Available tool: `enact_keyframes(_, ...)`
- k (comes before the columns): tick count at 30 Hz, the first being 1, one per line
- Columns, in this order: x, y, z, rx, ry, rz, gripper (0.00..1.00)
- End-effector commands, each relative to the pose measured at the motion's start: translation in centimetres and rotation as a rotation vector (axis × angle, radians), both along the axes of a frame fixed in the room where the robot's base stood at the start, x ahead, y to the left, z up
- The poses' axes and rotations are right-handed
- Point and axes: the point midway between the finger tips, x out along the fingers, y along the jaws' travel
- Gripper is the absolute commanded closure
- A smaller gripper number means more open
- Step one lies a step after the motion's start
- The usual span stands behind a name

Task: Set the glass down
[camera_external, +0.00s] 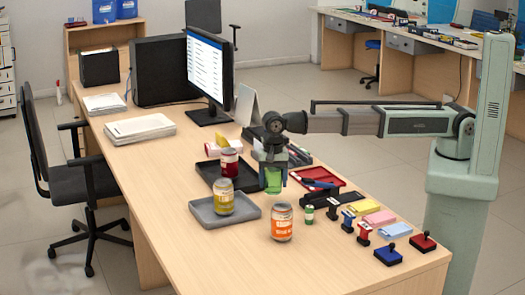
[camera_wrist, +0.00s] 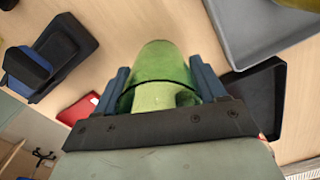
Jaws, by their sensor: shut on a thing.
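A green glass (camera_external: 273,181) is between the fingers of my gripper (camera_external: 272,172), which is shut on it. In the external view the glass hangs below the gripper, over the counter between the black tray and the red tray; I cannot tell if its base touches the counter. In the wrist view the green glass (camera_wrist: 158,62) fills the space between the two blue-grey fingers of my gripper (camera_wrist: 163,85). The gripper body hides its near part.
A grey tray (camera_external: 204,215) holds a yellow jar (camera_external: 223,197). A black tray (camera_external: 208,172) holds a red jar (camera_external: 230,163). An orange jar (camera_external: 282,223) stands in front. A red tray (camera_external: 325,172) and several stamps lie to the right. The counter's front left is clear.

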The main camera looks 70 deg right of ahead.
Motion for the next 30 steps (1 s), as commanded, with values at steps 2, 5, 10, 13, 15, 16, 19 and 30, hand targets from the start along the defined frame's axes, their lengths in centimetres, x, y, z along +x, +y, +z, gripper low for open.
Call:
enact_keyframes(2, 0.0, 0.0, -0.5, 0.0, 0.0, 0.0, 0.66)
enact_keyframes(5, 0.0, 0.0, -1.2, 0.0, 0.001, 0.0, 0.66)
enact_keyframes(10, 0.0, 0.0, -3.2, 0.0, 0.001, 0.0, 0.66)
enact_keyframes(13, 0.0, 0.0, -3.9, 0.0, 0.001, 0.0, 0.66)
enact_keyframes(15, 0.0, 0.0, -4.0, 0.0, 0.0, 0.0, 0.66)
enact_keyframes(16, 0.0, 0.0, -4.0, 0.0, 0.0, 0.0, 0.66)
enact_keyframes(19, 0.0, 0.0, -4.0, 0.0, 0.0, 0.0, 0.66)
enact_keyframes(30, 0.0, 0.0, -4.3, 0.0, 0.0, 0.0, 0.15)
